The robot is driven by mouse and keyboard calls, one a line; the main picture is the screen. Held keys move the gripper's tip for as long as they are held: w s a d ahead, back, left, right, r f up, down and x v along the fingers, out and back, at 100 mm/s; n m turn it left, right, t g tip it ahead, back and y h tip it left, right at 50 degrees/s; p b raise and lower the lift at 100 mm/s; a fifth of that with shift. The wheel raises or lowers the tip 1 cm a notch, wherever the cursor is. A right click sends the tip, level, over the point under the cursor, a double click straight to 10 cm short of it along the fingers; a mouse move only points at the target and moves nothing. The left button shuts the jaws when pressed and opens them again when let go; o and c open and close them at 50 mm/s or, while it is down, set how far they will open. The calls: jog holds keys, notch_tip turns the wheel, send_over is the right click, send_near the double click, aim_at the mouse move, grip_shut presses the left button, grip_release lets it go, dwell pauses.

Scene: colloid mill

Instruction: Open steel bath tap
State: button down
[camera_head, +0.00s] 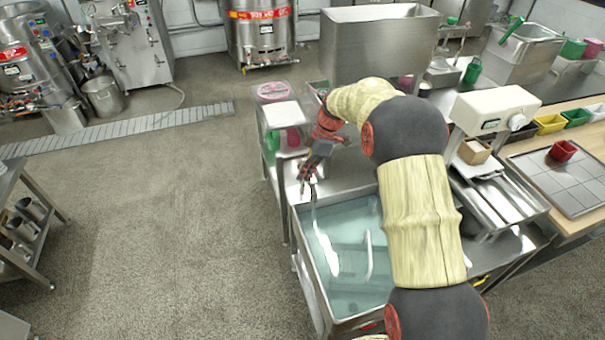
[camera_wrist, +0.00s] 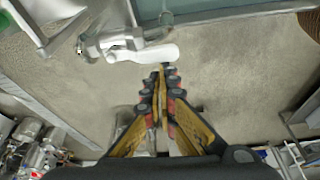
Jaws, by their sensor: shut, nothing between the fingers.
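The steel bath (camera_head: 303,222) stands in front of me in the head view, filled with clear bluish water. My gripper (camera_head: 305,183) hangs at its far left corner. In the wrist view the tap (camera_wrist: 112,42) is a grey metal fitting beside the bath's wall, with a pale lever (camera_wrist: 150,53) pointing right. My gripper (camera_wrist: 163,70) is shut and empty, its fingertips just below the lever in the picture. I cannot tell whether they touch it. In the head view the tap is too small and too covered by my gripper to make out well.
A white bent tube (camera_head: 369,255) shows in the bath. A steel counter (camera_head: 345,168) adjoins its far side, with a tall steel tank (camera_head: 372,48) behind. A white-topped stand (camera_head: 281,114) stands beyond my gripper. The floor (camera_head: 170,220) left of the bath is clear.

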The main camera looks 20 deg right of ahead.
dwell(0.7)
notch_tip(320, 180, up, 9)
jog(key=p, duration=0.2)
jog(key=shift+a+r, duration=0.15)
jog(key=shift+a, duration=0.15)
dwell(0.6)
